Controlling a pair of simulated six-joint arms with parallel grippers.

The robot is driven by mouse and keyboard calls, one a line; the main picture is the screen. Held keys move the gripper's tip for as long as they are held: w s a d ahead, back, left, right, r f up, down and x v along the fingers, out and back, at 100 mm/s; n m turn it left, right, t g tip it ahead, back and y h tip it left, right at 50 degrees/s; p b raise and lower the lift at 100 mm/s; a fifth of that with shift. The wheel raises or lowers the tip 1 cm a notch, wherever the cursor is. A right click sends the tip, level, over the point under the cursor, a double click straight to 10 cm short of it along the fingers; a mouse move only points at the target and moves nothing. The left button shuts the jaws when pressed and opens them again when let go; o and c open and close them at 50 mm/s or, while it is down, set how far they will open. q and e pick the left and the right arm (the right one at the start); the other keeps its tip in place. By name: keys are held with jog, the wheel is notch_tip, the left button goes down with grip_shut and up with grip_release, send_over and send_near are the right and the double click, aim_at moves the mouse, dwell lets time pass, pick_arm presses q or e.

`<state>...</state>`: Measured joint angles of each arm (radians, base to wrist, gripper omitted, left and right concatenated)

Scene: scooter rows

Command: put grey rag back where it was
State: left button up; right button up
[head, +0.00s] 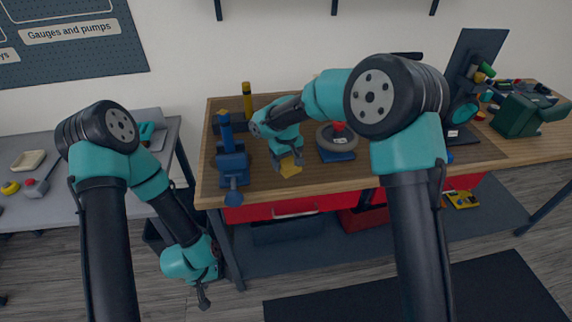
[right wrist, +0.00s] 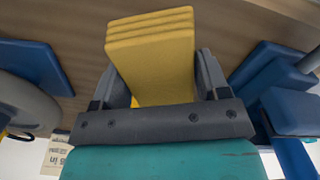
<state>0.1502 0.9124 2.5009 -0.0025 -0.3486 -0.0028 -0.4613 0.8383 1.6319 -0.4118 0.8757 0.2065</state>
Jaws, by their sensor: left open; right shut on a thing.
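My right gripper (head: 284,157) is shut on a yellow folded, layered piece (head: 290,169), held near the front of the wooden bench. In the right wrist view the yellow piece (right wrist: 150,60) sits between the two dark fingers of my right gripper (right wrist: 160,78). It looks like a folded rag, but it is yellow, not grey. I cannot make out a grey rag in either view. My left gripper (head: 203,298) is open and empty, pointing down low in front of the gap between the benches.
The wooden bench (head: 420,165) holds a blue vise-like tool (head: 232,168) left of my right gripper and a grey ring on a blue base (head: 337,153) to its right. A green machine (head: 517,115) stands at the far right. A grey table (head: 50,215) is at left.

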aim_at(286, 164)
jog(key=shift+w, duration=0.6)
jog(key=shift+w, duration=0.1)
jog(key=shift+w+f, duration=0.2)
jog(key=shift+w, duration=0.1)
jog(key=shift+s+f, duration=0.1)
jog(key=shift+f, duration=1.55)
jog(key=shift+f, duration=0.15)
jog(key=o, duration=0.8)
